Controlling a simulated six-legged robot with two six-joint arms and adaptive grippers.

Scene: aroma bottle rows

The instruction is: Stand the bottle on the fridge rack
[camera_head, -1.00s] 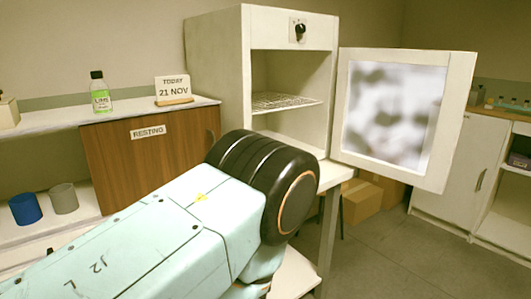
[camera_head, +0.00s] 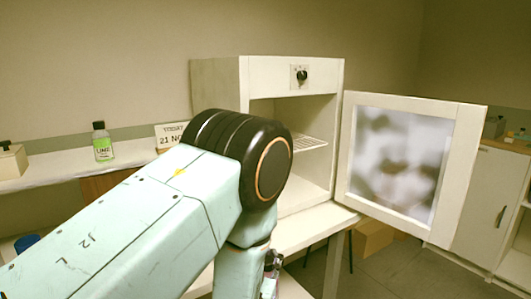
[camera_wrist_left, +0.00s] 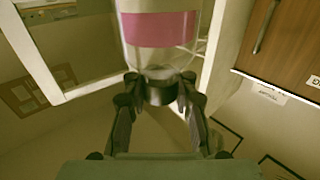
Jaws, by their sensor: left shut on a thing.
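The bottle (camera_wrist_left: 160,28), clear with a pink band, shows in the left wrist view. My left gripper (camera_wrist_left: 160,88) is shut on its near end; the far end runs out of the top of that view. The white fridge (camera_head: 320,76) stands open. Its wire rack (camera_head: 311,143) is inside, partly hidden by my arm. My right gripper is not in view.
The fridge door (camera_head: 470,130) with its pale window is swung out to the right. A green-labelled bottle (camera_head: 103,150) and a date sign (camera_head: 170,134) stand on the counter at left. A cardboard box (camera_head: 372,238) is on the floor below the door.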

